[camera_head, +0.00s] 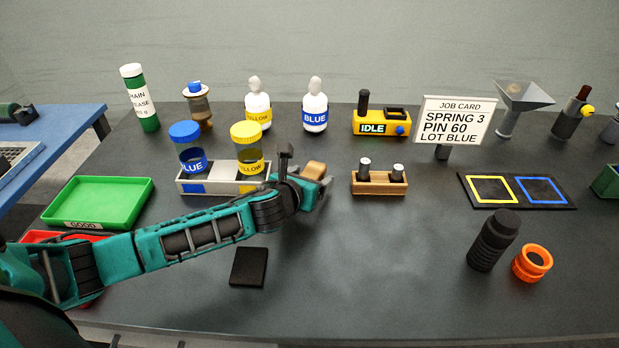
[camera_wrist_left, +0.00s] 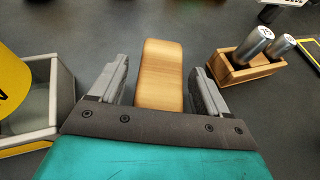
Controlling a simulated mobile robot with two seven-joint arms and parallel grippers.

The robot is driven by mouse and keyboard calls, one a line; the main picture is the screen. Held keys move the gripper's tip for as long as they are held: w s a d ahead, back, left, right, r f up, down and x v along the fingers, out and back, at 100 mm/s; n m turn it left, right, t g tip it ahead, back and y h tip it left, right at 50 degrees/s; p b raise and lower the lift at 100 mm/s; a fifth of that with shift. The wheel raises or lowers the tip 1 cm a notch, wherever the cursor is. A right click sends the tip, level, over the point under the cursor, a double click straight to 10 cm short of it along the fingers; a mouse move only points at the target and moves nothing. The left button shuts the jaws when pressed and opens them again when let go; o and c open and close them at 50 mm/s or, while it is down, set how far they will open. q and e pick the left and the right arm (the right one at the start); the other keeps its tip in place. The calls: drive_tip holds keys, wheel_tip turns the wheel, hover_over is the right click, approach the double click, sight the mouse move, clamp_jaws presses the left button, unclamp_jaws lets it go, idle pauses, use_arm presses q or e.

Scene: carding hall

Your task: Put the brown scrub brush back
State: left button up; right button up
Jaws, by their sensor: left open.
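The brown scrub brush (camera_head: 314,169) shows as a tan wooden block just beyond my left gripper in the head view, between the two-part holder and the small wooden block. In the left wrist view the brush (camera_wrist_left: 159,75) lies lengthwise between the two grey fingers. My left gripper (camera_wrist_left: 160,80) is open, with a visible gap between the brush and each finger. In the head view the left gripper (camera_head: 311,187) is partly hidden by its own wrist. Any bristles under the brush are hidden. My right gripper is not in view.
A grey holder (camera_head: 210,188) with blue- and yellow-lidded jars stands left of the gripper. A wooden block (camera_head: 379,187) with two pegs stands right. A black square pad (camera_head: 248,267) lies in front. A black cylinder (camera_head: 492,240) and orange ring (camera_head: 532,263) stand front right.

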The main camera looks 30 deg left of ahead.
use_arm(q)
drive_tip(key=shift+r, duration=0.2)
drive_tip(key=v, duration=1.2)
drive_tip(key=shift+f, duration=0.1)
